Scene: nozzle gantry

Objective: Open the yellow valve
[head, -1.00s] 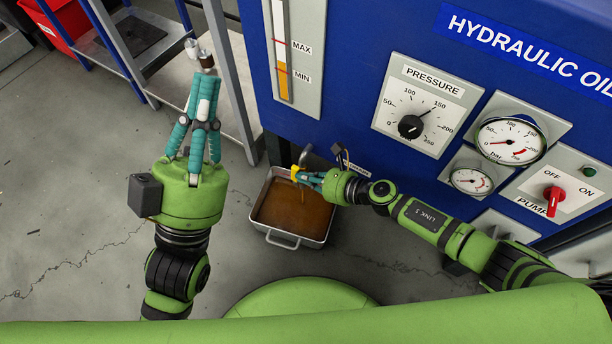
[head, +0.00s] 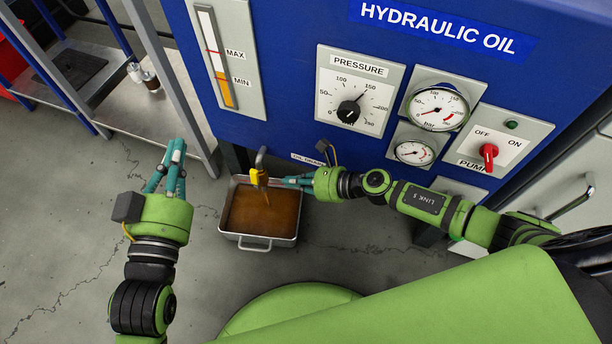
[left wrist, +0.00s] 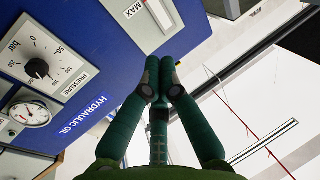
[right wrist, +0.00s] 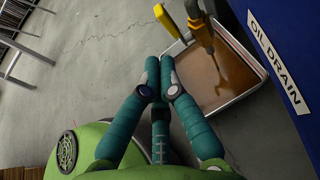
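The yellow valve (head: 257,178) sits on the drain pipe low at the cabinet's front edge. A thin stream of oil runs from its spout (right wrist: 203,38) into the tray below. The yellow handle (right wrist: 170,20) shows at the top of the right wrist view. My right gripper (head: 283,182) is at the valve's right side; its fingers (right wrist: 161,68) are shut together with nothing visible between them. Whether they touch the valve is unclear. My left gripper (head: 177,148) is raised over the floor left of the tray, its fingers (left wrist: 158,65) shut and empty.
A metal tray (head: 258,242) of brown oil stands on the floor under the valve. The blue cabinet (head: 290,60) carries gauges, a pressure knob (head: 348,111) and a red pump switch (head: 488,153). A shelf unit (head: 125,105) with small jars stands left.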

